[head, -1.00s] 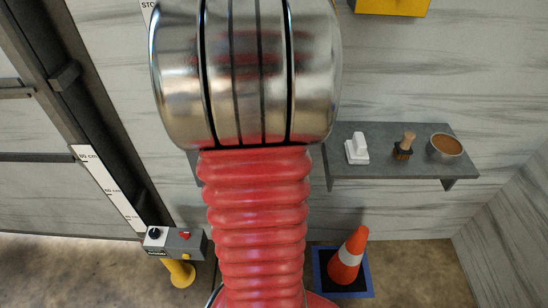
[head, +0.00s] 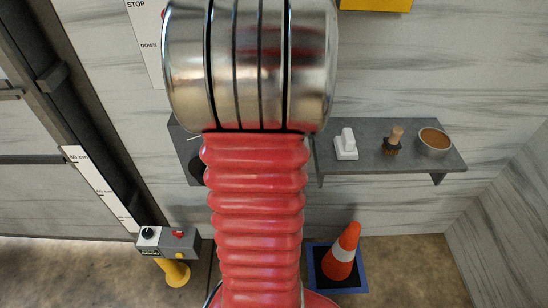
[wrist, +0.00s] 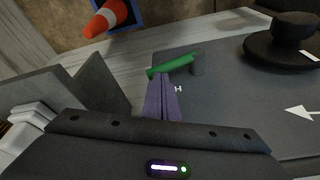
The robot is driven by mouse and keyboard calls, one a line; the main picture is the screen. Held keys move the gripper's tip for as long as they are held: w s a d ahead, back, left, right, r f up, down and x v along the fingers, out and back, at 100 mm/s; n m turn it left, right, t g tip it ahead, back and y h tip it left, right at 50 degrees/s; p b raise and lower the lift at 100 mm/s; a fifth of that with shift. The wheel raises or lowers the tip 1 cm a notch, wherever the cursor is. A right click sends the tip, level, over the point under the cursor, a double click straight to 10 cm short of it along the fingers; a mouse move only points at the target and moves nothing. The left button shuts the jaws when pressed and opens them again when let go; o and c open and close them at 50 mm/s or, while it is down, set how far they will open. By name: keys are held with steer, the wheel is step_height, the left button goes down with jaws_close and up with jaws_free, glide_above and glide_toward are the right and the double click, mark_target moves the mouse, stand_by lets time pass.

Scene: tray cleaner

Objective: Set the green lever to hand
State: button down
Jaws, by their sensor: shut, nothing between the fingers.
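The green lever (wrist: 172,65) shows in the wrist view as a short green bar on a dark grey panel (wrist: 228,110). Its right end meets a dark round pivot (wrist: 196,67). My gripper (wrist: 162,78) is shut and empty, with its purple fingertips close to the lever's left half. I cannot tell whether they touch it. A white letter H (wrist: 178,89) is on the panel just right of the fingers. In the head view my arm hides the lever and gripper; part of a grey panel (head: 188,150) shows left of the arm.
A black knob (wrist: 290,40) and a white arrow (wrist: 299,112) are on the panel's right side. A shelf (head: 400,163) with a white block (head: 346,145), brush (head: 394,140) and bowl (head: 435,141) juts from the wall. A cone (head: 342,255) stands on the floor below.

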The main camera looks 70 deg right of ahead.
steer(key=shift+s+d+f, duration=0.1)
steer(key=shift+s+f, duration=0.4)
steer(key=shift+f, duration=0.05)
stand_by(0.4)
steer(key=shift+w+d+r, duration=0.1)
steer(key=shift+w+r, duration=0.15)
steer(key=shift+r, duration=0.3)
steer(key=r, duration=0.1)
steer(key=w+r, duration=0.1)
steer(key=r, duration=0.1)
steer(key=shift+d+r, duration=0.1)
steer(key=shift+r, duration=0.05)
steer(key=s+r, duration=0.6)
steer(key=r, duration=0.1)
steer(key=shift+s, duration=0.35)
